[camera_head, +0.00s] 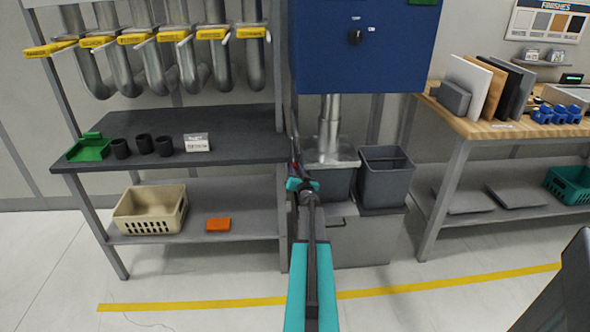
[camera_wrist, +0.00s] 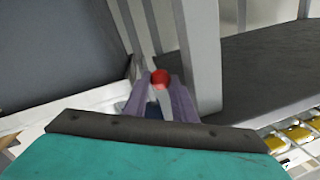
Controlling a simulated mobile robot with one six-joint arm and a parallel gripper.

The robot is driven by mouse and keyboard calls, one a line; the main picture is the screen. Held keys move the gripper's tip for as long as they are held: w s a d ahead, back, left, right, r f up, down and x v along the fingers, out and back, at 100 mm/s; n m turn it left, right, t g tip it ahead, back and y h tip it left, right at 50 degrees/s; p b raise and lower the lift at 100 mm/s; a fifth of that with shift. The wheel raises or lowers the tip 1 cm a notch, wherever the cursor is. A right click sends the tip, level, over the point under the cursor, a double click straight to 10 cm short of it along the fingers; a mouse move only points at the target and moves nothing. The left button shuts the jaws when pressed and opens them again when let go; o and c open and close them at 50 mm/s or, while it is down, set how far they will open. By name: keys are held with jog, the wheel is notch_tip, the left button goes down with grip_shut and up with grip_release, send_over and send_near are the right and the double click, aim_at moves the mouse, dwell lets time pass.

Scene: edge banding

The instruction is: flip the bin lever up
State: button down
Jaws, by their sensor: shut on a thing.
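The bin lever shows in the wrist view as a red round knob (camera_wrist: 160,77) between the tips of my gripper (camera_wrist: 160,92). My gripper is shut on it. In the head view my gripper (camera_head: 296,168) is beside the shelf's right post, in front of the left grey bin (camera_head: 335,182) under the blue cabinet. The lever is mostly hidden by my gripper and arm there, so I cannot tell its angle.
The blue cabinet (camera_head: 365,45) is above the gripper, with a pipe (camera_head: 329,120) below it. A second grey bin (camera_head: 385,186) is to the right. A dark shelf (camera_head: 235,150) is close on the left, and a wooden-topped bench (camera_head: 480,128) is farther right.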

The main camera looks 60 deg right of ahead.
jog(key=shift+s+a+r+p, duration=0.1)
jog(key=shift+r+p, duration=0.5)
jog(key=shift+s+a+r+p, duration=0.1)
jog(key=shift+r+p, duration=0.5)
jog(key=c, duration=1.7)
grip_release()
jog(key=shift+c, duration=0.2)
jog(key=shift+f, duration=0.1)
jog(key=shift+a, duration=0.1)
jog(key=shift+s+a, duration=0.25)
jog(key=shift+s, duration=0.1)
jog(key=b+v, duration=0.1)
jog(key=v, duration=1.2)
